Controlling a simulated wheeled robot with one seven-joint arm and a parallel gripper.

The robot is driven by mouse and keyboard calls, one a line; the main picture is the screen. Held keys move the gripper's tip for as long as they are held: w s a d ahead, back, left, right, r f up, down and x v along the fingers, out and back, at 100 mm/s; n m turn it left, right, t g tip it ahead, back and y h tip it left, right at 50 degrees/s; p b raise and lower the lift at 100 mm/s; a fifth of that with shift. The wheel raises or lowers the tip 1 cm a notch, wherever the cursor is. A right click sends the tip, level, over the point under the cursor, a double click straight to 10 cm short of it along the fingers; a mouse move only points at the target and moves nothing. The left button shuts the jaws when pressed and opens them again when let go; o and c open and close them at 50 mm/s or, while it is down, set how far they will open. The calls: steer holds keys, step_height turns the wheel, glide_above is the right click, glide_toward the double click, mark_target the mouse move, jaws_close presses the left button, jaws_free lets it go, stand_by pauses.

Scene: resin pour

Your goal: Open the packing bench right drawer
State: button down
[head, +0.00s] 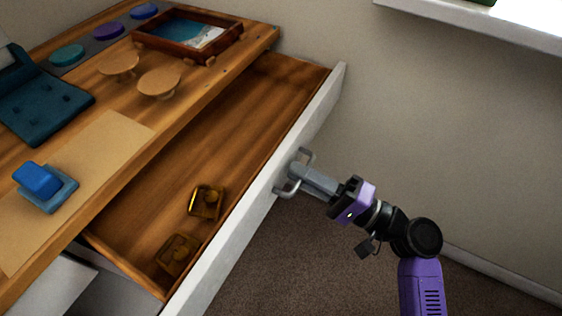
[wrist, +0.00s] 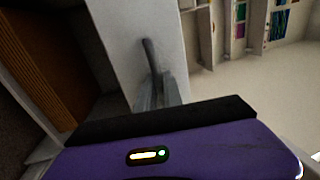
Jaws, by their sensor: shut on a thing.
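The drawer (head: 235,130) of the packing bench is pulled well out, with its wooden inside showing. Its pale front panel (head: 247,220) carries a grey bar handle (head: 287,190). My gripper (head: 303,176) reaches in from the right and is shut on the handle. In the wrist view, the grey fingers (wrist: 158,92) meet the handle (wrist: 149,55) against the pale front (wrist: 120,40). The fingers hide the middle of the handle. Two amber, see-through pieces (head: 206,202) lie inside the drawer near its closer end.
The bench top (head: 200,105) holds a framed tray (head: 165,46), two round wooden stands (head: 159,82), a teal mould (head: 45,105) and a blue block (head: 37,179) on a small tray. A white ledge (head: 480,20) is on the wall. The carpet (head: 310,260) beside the drawer looks clear.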

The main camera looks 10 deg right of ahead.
steer(key=shift+v, duration=0.75)
steer(key=shift+r, duration=0.1)
steer(key=c, duration=1.8)
jaws_free()
steer(key=shift+o, duration=0.2)
steer(key=shift+d, duration=0.15)
steer(key=v, duration=0.7)
steer(key=shift+s+d+p, duration=0.2)
steer(key=shift+s+p, duration=0.05)
steer(key=shift+p, duration=0.1)
